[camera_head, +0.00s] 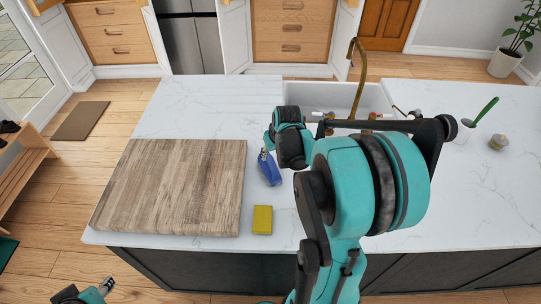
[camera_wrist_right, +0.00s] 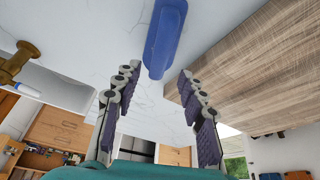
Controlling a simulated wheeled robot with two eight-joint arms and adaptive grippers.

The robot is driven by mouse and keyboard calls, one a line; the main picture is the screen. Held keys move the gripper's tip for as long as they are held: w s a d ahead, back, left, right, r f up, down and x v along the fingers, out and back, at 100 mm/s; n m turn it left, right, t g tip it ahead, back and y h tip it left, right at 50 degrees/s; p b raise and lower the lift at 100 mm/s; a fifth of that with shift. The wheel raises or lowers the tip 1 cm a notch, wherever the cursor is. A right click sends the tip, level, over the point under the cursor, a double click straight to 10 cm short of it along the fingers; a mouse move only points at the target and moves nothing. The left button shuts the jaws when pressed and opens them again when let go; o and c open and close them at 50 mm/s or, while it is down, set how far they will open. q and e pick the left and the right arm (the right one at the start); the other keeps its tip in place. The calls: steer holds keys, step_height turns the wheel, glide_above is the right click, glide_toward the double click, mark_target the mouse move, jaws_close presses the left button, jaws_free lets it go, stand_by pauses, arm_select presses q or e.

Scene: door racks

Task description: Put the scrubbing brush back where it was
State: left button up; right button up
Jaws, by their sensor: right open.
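A blue elongated object (camera_head: 269,168) lies on the white counter, just right of the wooden board. It may be the scrubbing brush, but its bristles are not visible. It also shows at the top of the right wrist view (camera_wrist_right: 166,36). My right gripper (camera_wrist_right: 158,80) is open and empty, with the blue object's near end just beyond and between its fingertips. In the head view my right gripper (camera_head: 270,143) is beside the object's far end, partly hidden by its own arm. A small part of my left gripper (camera_head: 105,286) shows at the bottom left; its jaws are unclear.
A large wooden board (camera_head: 180,185) covers the counter's left side. A yellow sponge (camera_head: 262,220) lies near the front edge. A sink (camera_head: 338,98) with a brass faucet (camera_head: 357,75) is behind. A green-handled item (camera_head: 486,108) and a small jar (camera_head: 498,142) are at right.

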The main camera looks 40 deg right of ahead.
steer(key=s+a+r+n+t, duration=0.1)
steer(key=s+a+r, duration=0.1)
steer(key=a, duration=0.6)
steer(key=s+a+r+n+t+y, duration=0.1)
steer(key=s+a+r, duration=0.2)
steer(key=s+a, duration=0.2)
steer(key=s+a+r+n, duration=0.1)
steer(key=s+a+r, duration=0.2)
steer(key=a, duration=0.7)
steer(key=shift+s+a+n+t+p, duration=0.3)
steer(key=shift+s+t, duration=0.1)
steer(key=shift+s, duration=0.35)
